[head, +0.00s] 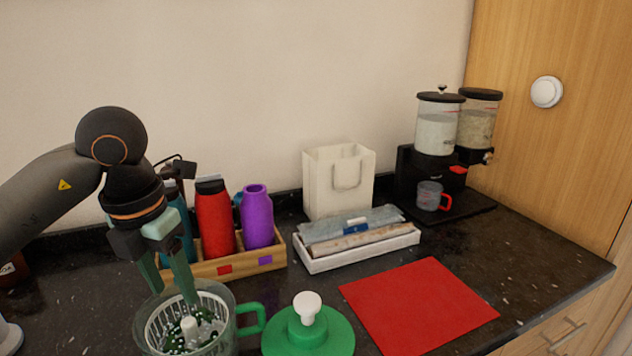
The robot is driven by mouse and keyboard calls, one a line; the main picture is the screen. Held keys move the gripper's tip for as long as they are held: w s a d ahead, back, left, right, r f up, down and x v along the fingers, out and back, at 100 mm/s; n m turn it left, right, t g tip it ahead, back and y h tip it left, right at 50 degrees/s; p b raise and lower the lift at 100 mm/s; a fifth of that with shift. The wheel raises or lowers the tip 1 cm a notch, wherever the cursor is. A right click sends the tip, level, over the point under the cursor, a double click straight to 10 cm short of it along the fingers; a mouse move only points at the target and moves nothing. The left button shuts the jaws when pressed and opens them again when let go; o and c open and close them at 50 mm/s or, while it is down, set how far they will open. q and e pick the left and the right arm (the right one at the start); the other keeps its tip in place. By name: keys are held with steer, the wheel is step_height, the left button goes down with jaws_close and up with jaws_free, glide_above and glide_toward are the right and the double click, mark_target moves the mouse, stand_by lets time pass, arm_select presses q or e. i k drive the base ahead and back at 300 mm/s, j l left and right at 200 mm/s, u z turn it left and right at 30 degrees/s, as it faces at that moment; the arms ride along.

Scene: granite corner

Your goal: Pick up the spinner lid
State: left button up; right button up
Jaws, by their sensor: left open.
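The spinner lid (335,336) is a green disc with a raised middle and a white knob (307,305) on top. It lies on the dark counter at the bottom centre, its near edge close to the frame's bottom. Left of it stands the clear spinner bowl (247,331) with a green handle, a white basket inside and green-and-white contents. My left gripper (173,297) is open and empty, its green fingers pointing down over the bowl's far left side, left of the lid. I cannot tell whether the fingertips reach inside the bowl. My right gripper is not in view.
A red mat (418,305) lies right of the lid. Behind are a wooden bottle box (268,261), a white tray (358,256) with folded items, a white paper bag (337,182) and a dispenser (436,170) with a cup. Dark counter (540,262) is bare at right.

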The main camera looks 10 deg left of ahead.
mark_target(330, 334)
steer(key=k, duration=1)
